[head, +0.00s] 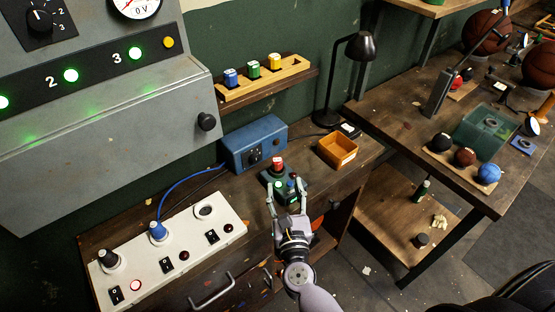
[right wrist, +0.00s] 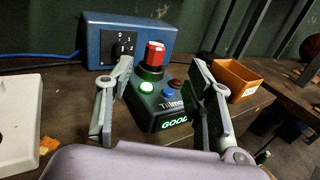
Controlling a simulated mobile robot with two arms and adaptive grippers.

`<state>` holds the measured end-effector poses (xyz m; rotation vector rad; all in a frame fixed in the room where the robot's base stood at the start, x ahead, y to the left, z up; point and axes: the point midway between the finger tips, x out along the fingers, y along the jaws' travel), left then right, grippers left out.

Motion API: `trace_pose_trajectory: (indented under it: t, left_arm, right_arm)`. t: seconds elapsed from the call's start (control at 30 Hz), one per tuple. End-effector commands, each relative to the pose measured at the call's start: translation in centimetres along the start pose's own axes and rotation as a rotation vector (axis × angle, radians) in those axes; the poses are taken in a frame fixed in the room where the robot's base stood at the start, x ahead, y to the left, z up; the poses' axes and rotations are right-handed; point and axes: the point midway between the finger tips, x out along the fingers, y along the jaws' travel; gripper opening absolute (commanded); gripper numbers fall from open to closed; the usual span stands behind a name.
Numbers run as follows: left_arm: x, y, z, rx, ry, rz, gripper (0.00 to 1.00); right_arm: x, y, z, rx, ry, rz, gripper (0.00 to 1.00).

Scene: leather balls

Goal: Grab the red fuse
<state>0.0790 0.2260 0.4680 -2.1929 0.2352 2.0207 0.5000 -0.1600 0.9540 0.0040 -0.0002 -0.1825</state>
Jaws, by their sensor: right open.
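The red fuse (head: 277,165) stands upright in the top of a dark green tester (head: 272,178) on the workbench. In the right wrist view the fuse (right wrist: 155,54) has a red body with a pale mark on top, and the tester (right wrist: 150,108) shows a lit green button and the lit word GOOD. My right gripper (head: 285,188) is open and empty. Its fingers are spread on the near side of the tester, and in the wrist view the fuse shows between them (right wrist: 160,68), apart from both. My left gripper is not in view.
A blue box (head: 254,143) with a dial stands behind the tester. An orange tray (head: 338,150) is to its right, and a white socket panel (head: 190,245) to its left. A wooden rack (head: 290,77) holds blue, green and yellow fuses. A black lamp (head: 328,116) stands behind.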

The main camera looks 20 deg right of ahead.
Motion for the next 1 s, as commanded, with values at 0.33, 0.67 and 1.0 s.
trace_pose_trajectory:
  t: [0.33,0.67,1.0]
  left_arm:
    - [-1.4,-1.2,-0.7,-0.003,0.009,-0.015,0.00]
    - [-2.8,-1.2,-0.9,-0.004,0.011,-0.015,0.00]
    - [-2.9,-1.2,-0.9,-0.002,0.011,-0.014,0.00]
  right_arm:
    - [4.2,0.1,0.0,-0.003,0.000,0.001,0.49]
    - [8.2,0.5,-0.4,-0.005,-0.001,0.002,0.49]
    - [9.4,0.5,-0.7,-0.004,0.001,0.001,0.49]
